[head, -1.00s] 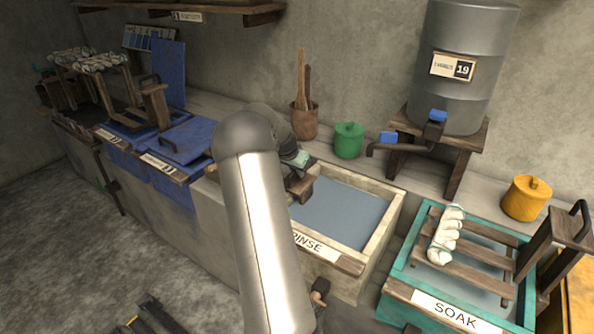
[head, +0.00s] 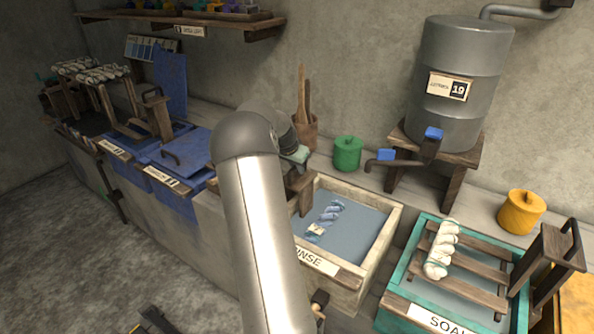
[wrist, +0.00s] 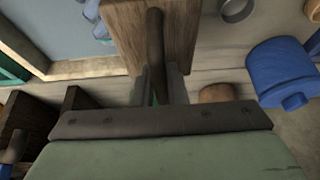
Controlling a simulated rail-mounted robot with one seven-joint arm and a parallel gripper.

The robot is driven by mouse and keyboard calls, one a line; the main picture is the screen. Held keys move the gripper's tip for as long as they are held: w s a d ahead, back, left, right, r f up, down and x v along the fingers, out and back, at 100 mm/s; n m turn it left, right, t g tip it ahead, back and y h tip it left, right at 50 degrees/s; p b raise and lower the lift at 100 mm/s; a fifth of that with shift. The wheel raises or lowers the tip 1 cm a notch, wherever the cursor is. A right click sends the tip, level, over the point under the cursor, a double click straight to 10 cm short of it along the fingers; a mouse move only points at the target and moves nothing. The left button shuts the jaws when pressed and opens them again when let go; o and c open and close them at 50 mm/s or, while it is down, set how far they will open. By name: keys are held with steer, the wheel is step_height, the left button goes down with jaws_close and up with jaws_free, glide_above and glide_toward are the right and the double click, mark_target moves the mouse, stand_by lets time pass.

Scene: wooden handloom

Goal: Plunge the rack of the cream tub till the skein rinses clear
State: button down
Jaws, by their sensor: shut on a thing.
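The cream tub (head: 385,238), labelled RINSE, holds grey-blue water (head: 362,222). A twisted blue-and-white skein (head: 325,219) with a small pale tag shows in the tub's left part. The rack's wooden end board (head: 300,192) stands at the tub's left side. My gripper (wrist: 157,88) is shut on the dark handle bar (wrist: 155,40) of the wooden rack board (wrist: 183,35) in the wrist view. A bit of blue skein (wrist: 95,14) shows there too. In the head view my arm hides the gripper's fingers and much of the rack.
A teal SOAK tub (head: 390,290) with a white skein on its rack stands to the right. Blue-lidded vats (head: 180,160) stand to the left. A green pot (head: 347,153), a yellow pot (head: 521,212) and a grey drum (head: 462,75) with a tap stand behind.

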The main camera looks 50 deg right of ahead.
step_height(320, 180, up, 8)
steer(key=p, duration=0.4)
steer(key=shift+c, duration=1)
jaws_free()
steer(key=shift+f, duration=0.1)
step_height(320, 180, up, 7)
steer(key=p, duration=0.4)
